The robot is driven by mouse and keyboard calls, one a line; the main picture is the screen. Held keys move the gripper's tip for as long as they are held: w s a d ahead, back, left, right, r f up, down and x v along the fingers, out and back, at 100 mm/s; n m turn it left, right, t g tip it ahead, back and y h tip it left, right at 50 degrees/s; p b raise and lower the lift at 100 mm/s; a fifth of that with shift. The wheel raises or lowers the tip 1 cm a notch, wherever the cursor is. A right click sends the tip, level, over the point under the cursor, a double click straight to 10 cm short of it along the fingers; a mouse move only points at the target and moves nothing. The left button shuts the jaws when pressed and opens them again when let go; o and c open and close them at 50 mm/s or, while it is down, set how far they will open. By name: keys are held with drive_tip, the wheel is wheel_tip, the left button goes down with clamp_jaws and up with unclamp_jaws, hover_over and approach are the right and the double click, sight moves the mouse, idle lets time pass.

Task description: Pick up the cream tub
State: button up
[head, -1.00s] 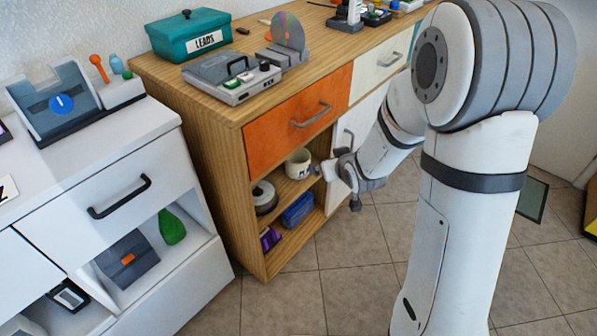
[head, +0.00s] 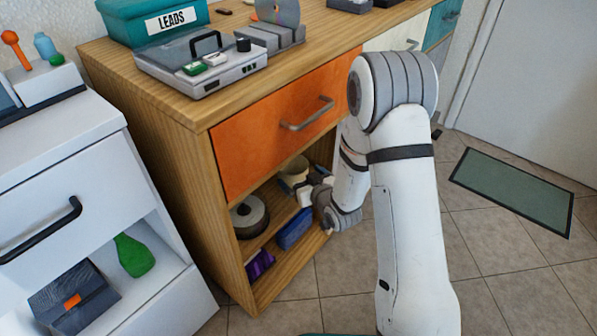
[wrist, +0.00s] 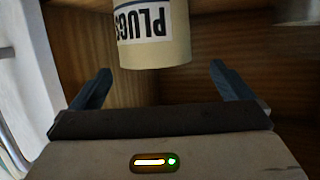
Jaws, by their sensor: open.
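The cream tub (head: 295,170) stands on the upper open shelf of the wooden cabinet, under the orange drawer. In the wrist view the cream tub (wrist: 158,54) shows a label with dark letters reading PLUGS, and its far end is cut off by the top of the picture. My gripper (wrist: 160,68) is open and empty, with one finger on each side of the tub's near end and gaps to both. In the head view my gripper (head: 305,186) is at the shelf opening, partly covering the tub.
A grey spool (head: 249,215) stands left of the tub on the same shelf. A blue box (head: 294,229) and a purple item (head: 260,264) lie on the lower shelf. The orange drawer (head: 285,125) is above. A white cabinet (head: 80,180) stands at left.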

sight(293, 165)
drive_tip(key=b+x, duration=0.1)
drive_tip(key=x, duration=0.1)
drive_tip(key=b+x, duration=0.1)
drive_tip(key=x, duration=0.2)
drive_tip(key=b+x, duration=0.1)
drive_tip(key=x, duration=0.1)
drive_tip(key=shift+w+d+r, duration=0.1)
drive_tip(key=shift+w+r, duration=0.1)
drive_tip(key=shift+w, duration=0.35)
drive_tip(key=shift+r, duration=0.1)
drive_tip(key=c, duration=1.3)
